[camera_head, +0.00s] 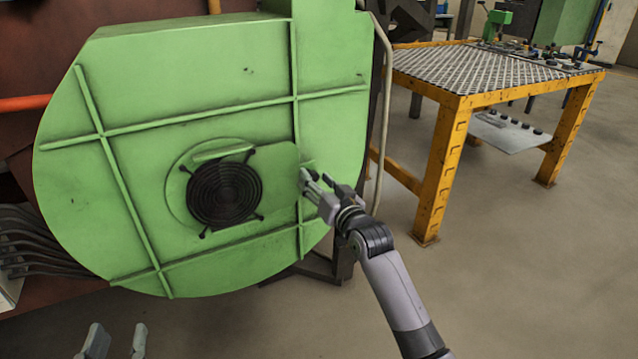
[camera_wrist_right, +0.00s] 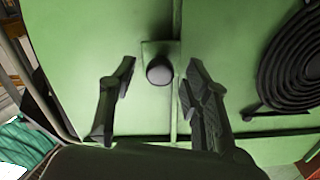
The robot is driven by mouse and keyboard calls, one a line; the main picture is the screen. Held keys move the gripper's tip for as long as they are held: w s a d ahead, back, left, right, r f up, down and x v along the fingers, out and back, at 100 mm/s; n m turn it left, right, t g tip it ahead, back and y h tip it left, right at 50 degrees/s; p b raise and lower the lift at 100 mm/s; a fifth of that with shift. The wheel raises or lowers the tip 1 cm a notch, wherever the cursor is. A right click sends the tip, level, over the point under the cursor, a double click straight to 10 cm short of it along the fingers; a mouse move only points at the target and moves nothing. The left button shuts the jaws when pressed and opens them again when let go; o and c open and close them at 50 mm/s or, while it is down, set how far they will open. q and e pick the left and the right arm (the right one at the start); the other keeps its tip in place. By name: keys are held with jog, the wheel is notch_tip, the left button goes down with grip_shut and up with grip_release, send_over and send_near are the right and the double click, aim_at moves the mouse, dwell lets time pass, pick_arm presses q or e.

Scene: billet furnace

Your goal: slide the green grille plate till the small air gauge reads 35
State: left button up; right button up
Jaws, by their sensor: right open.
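The green grille plate (camera_head: 278,168) lies flat on the face of the round green blower housing, beside a dark round grille (camera_head: 225,193). In the right wrist view, a dark round knob (camera_wrist_right: 159,71) stands out from a small green tab (camera_wrist_right: 160,50). My right gripper (camera_head: 315,181) is open at the plate's right end, with its fingers on either side of the knob in the wrist view and gaps showing on both sides. My left gripper (camera_head: 116,342) is open and empty at the bottom left, away from the housing. I cannot make out the small air gauge.
The green housing (camera_head: 190,75) has raised ribs. A yellow table (camera_head: 447,150) with a mesh top stands at the right. A pale pipe (camera_head: 384,110) runs down the housing's right side. Dark bent pipes (camera_head: 30,245) are at the left. The floor at the lower right is clear.

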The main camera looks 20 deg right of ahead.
jog(key=s, duration=1.2)
jog(key=shift+d, duration=0.2)
